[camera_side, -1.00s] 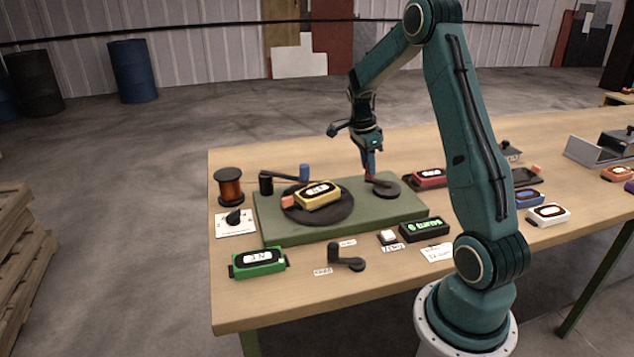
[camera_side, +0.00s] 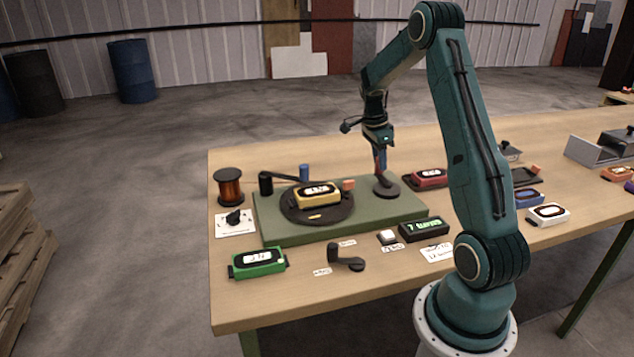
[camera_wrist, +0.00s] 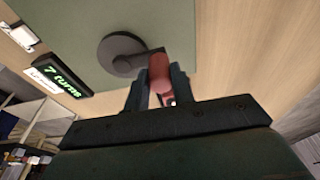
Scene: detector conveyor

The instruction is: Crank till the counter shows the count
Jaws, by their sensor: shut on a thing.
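My gripper (camera_side: 380,160) is shut on the red handle of the crank, at the right end of the green base plate (camera_side: 365,226). The crank's dark round hub (camera_side: 387,190) shows below it. In the wrist view the red crank handle (camera_wrist: 160,72) sits between the two fingers, and the hub (camera_wrist: 118,52) lies beside it. The counter (camera_side: 426,229) is a black box with green text reading 7 turns; it also shows in the wrist view (camera_wrist: 60,80). A dark turntable (camera_side: 317,214) on the plate bears a yellow box (camera_side: 317,195) with a white label.
A green box (camera_side: 258,263), a dark lever (camera_side: 345,257), a white button (camera_side: 388,237) and a card (camera_side: 437,252) lie in front of the plate. A copper spool (camera_side: 229,187) and a dial card (camera_side: 235,222) stand left. A red box (camera_side: 430,178) is behind right.

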